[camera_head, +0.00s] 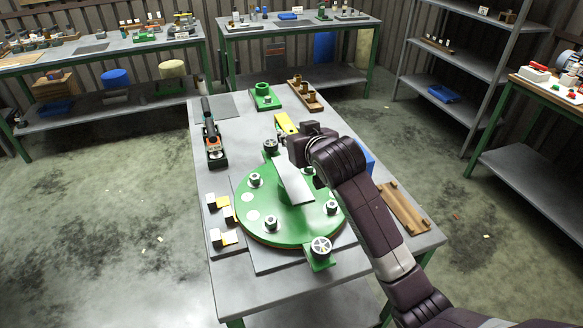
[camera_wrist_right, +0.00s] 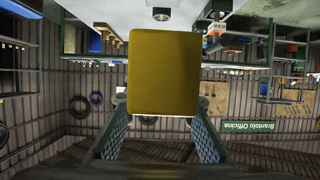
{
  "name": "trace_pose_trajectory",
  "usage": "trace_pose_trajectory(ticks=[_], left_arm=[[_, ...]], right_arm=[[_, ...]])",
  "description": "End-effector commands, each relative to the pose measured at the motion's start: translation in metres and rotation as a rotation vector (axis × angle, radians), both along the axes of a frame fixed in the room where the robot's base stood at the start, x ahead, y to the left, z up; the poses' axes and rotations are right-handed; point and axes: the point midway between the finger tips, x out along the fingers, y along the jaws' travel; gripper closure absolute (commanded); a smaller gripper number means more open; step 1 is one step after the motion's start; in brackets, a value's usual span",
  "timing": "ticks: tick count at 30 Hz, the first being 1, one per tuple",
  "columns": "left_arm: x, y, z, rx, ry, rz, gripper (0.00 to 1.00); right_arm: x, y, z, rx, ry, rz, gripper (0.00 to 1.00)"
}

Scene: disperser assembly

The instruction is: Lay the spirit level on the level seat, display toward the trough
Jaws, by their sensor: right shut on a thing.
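The yellow spirit level (camera_head: 285,123) shows in the head view beyond the green round plate, partly hidden by my right gripper (camera_head: 301,131). In the right wrist view, the level's yellow end (camera_wrist_right: 163,72) sits between the two fingers, and the gripper is shut on it. I cannot see the level's display. A pale, sloping metal piece that looks like the trough (camera_head: 294,184) stands on the green round plate (camera_head: 250,210), nearer than the gripper. I cannot make out the level seat for certain. My left gripper is not in view.
An orange-and-black tool (camera_head: 212,140) lies in a tray at the table's left. Small blocks (camera_head: 222,216) sit at the front left. A green fixture (camera_head: 263,97) and wooden holder (camera_head: 304,95) stand at the back; a wooden tray (camera_head: 404,208) lies right, beyond my arm.

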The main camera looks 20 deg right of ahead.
Motion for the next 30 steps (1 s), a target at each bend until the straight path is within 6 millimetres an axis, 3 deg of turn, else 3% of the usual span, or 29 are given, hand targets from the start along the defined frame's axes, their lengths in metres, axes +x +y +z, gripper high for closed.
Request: trace_pose_trajectory(ticks=[3,6,14,21,28,29,30], left_arm=[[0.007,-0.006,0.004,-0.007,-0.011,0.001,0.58],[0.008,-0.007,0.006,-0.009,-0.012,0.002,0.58],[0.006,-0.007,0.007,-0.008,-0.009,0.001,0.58],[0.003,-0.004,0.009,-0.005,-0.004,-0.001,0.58],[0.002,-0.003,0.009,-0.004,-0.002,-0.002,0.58],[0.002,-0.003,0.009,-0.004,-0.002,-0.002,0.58],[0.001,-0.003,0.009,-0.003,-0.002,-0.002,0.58]], right_arm=[[-0.001,0.0,-0.031,-0.001,0.003,-0.001,1.0],[0.0,-0.001,-0.05,0.0,0.0,-0.001,1.0],[0.0,0.0,-0.074,0.0,-0.003,0.0,1.0],[0.0,0.0,-0.106,-0.001,-0.003,0.0,1.0],[0.001,0.0,-0.109,0.0,-0.006,0.001,1.0],[0.0,0.0,-0.111,-0.001,-0.002,0.0,0.75],[0.0,0.0,-0.111,0.0,-0.001,0.0,0.7]])
